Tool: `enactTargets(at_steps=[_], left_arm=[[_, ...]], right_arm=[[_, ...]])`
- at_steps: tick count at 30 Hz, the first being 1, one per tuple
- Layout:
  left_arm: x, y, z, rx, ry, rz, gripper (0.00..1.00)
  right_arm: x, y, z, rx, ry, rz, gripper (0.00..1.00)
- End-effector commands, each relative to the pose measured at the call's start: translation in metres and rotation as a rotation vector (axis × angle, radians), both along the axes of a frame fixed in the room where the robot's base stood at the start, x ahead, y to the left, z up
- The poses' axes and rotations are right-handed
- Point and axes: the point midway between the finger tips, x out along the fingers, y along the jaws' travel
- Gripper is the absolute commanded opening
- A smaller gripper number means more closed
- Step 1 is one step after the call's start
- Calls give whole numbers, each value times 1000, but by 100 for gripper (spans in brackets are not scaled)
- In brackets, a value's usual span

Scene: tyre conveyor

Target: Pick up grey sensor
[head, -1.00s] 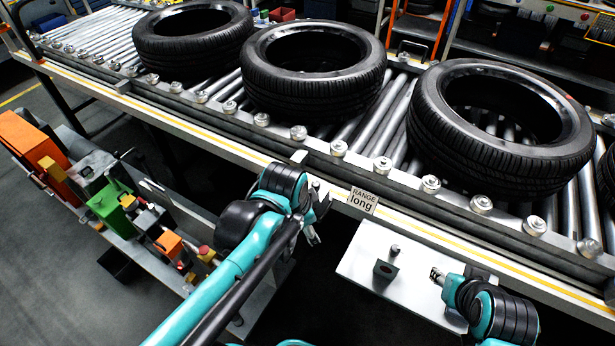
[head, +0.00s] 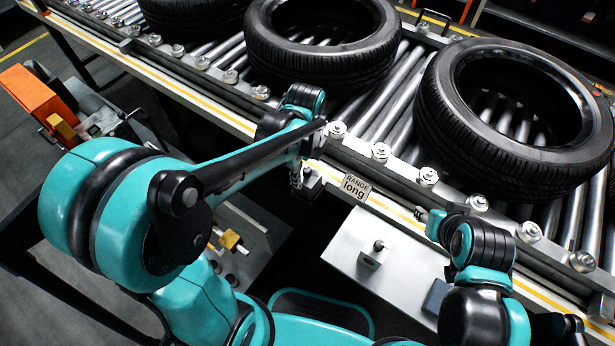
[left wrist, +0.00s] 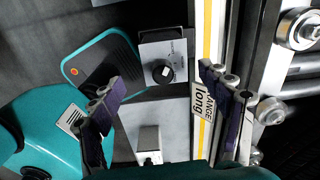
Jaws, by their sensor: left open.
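A light grey block (head: 372,256) with a small stub, which looks like the grey sensor, stands on a pale plate (head: 345,249) in front of the conveyor. It also shows in the left wrist view (left wrist: 150,145), below and apart from my fingers. My left gripper (head: 304,182) hangs by the conveyor's front rail, left of the "RANGE long" sign.
Large tyres (head: 515,115) lie on the roller conveyor behind the rail. The "RANGE long" sign (head: 355,187) is fixed on the rail between my grippers. A dark slate block (head: 437,297) is at the plate's right side. An orange box (head: 38,93) stands far left.

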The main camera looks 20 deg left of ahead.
Motion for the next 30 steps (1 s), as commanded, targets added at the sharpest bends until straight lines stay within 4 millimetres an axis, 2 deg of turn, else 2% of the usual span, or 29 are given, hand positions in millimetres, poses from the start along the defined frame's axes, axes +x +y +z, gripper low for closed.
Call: enactTargets(at_steps=[5,16,22,30], left_arm=[[4,-3,-7,5,30,-94,78],[5,-2,-47,5,32,-99,78],[5,-2,-79,5,32,-98,78],[5,-2,-82,5,31,-98,78]], right_arm=[[0,0,4,0,0,0,39],[0,0,-17,0,0,0,39],[0,0,-34,0,0,0,39],[0,0,-34,0,0,0,39]])
